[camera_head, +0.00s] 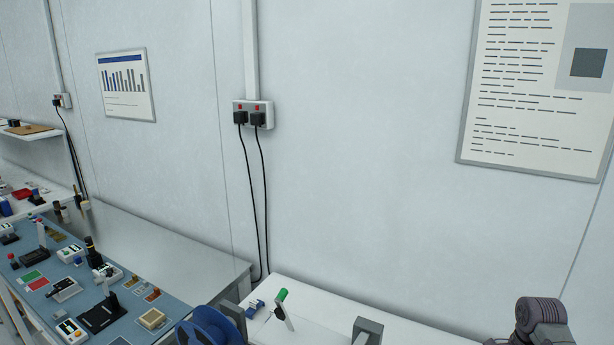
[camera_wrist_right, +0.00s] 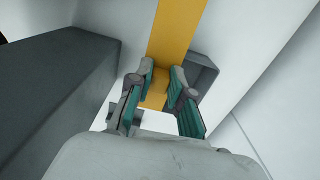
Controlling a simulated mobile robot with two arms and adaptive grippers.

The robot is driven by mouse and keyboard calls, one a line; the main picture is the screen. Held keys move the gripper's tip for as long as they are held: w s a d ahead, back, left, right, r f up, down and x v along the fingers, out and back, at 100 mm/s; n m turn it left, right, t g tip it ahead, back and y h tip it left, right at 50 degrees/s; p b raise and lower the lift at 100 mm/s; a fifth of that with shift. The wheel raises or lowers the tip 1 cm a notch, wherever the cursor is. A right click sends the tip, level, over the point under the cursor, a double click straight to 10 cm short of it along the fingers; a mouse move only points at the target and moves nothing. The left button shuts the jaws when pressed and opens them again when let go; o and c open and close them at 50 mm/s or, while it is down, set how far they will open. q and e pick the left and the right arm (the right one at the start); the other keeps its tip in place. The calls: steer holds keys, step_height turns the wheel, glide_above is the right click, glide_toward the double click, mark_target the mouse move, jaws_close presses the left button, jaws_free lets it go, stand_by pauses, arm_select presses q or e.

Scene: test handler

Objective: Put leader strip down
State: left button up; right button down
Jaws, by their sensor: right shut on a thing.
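The leader strip (camera_wrist_right: 179,30) is a flat yellow-orange band in the right wrist view. It runs from the top edge down to between the fingers of my right gripper (camera_wrist_right: 161,82). The gripper is shut on it, and a short piece of the strip shows below the fingertips. The strip cannot be made out in the head view. My left gripper is not in view.
In the wrist view a dark grey block (camera_wrist_right: 60,85) stands left of the fingers and a grey bracket-like part (camera_wrist_right: 204,75) stands behind. In the head view a blue reel (camera_head: 207,328) and a grey block (camera_head: 369,328) are at the white bench (camera_head: 420,325).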

steer(key=shift+w+a+r, duration=0.15)
steer(key=shift+w+r, duration=0.15)
steer(key=shift+r, duration=0.05)
steer(key=w+a+r+n+b, duration=0.25)
steer(key=a+r+n, duration=0.25)
steer(key=a+r, duration=0.3)
steer(key=w+a+r+n+b, duration=0.2)
steer(key=w+a+r+n, duration=0.1)
steer(key=a+r+n, duration=0.5)
steer(key=s+a+n+b, duration=0.2)
steer(key=s+a+n, duration=0.2)
steer(key=s+a, duration=0.4)
steer(key=s+n+b, duration=0.1)
steer(key=s+n, duration=0.1)
steer(key=s, duration=0.2)
steer(key=s+a+f+n, duration=0.1)
steer(key=s+n, duration=0.1)
steer(key=s, duration=0.1)
steer(key=s+a+f+n+b, duration=0.1)
steer(key=s+n, duration=0.1)
steer(key=s, duration=0.2)
steer(key=shift+s+a+b, duration=0.2)
steer(key=shift+s+b, duration=0.1)
steer(key=shift+s+n, duration=0.3)
steer(key=shift+s, duration=0.25)
steer(key=shift+d, duration=0.1)
